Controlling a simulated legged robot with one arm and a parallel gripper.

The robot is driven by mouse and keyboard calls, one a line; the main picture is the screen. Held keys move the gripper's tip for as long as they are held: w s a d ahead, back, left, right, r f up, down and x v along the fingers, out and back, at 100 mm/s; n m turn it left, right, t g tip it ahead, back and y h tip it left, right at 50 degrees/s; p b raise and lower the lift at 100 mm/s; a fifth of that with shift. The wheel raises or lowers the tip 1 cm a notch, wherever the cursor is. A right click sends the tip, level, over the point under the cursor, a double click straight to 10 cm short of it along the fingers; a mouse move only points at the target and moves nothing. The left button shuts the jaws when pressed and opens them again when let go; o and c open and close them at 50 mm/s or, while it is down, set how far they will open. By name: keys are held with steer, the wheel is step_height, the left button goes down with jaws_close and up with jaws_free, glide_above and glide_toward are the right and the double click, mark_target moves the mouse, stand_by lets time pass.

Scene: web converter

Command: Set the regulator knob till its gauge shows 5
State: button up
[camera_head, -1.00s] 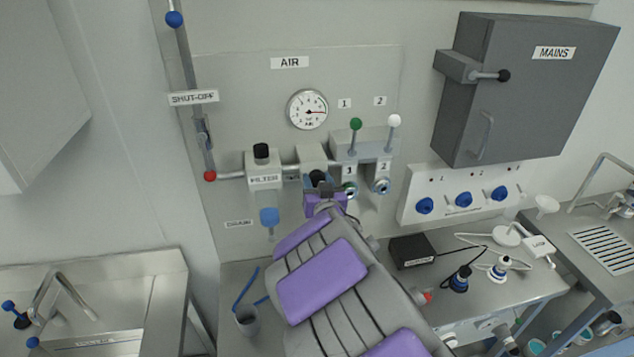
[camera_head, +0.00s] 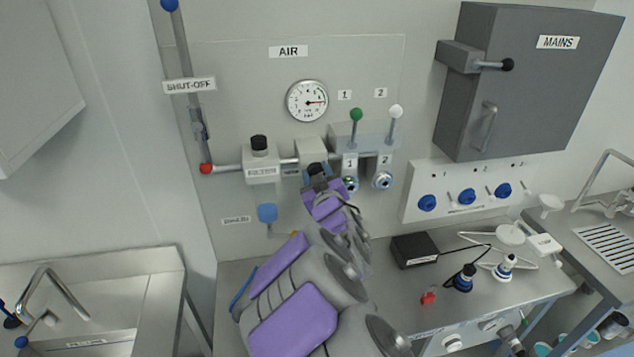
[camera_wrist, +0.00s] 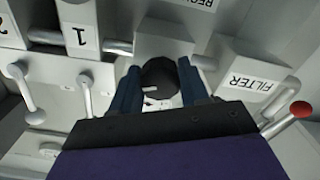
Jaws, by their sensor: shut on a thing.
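The black regulator knob (camera_wrist: 160,78) sits under the regulator block (camera_wrist: 163,42), between the two fingers of my gripper (camera_wrist: 158,88) in the wrist view. The fingers are shut on its sides. In the head view the knob (camera_head: 316,169) is partly covered by my gripper (camera_head: 318,178). A pale mark shows on the knob's face. The round white AIR gauge (camera_head: 307,101) is on the panel above. Its needle points right, about level; the small numbers are too blurred to read surely.
The FILTER unit (camera_head: 261,165) stands left of the regulator. Valve blocks 1 and 2 (camera_head: 362,140), with green and white levers, are close on the right. A bench (camera_head: 440,305) with a black box lies below.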

steer(key=n+b, duration=0.2)
steer(key=n, duration=0.1)
steer(key=n+b, duration=0.1)
steer(key=n, duration=0.2)
steer(key=shift+f+n+b, duration=0.2)
steer(key=shift+n+b, duration=0.1)
steer(key=shift+b, duration=0.05)
stand_by(0.5)
steer(key=o, duration=1)
steer(key=shift+a, duration=0.1)
steer(key=shift+o, duration=0.2)
steer(key=shift+r, duration=0.1)
steer(key=shift+s, duration=0.15)
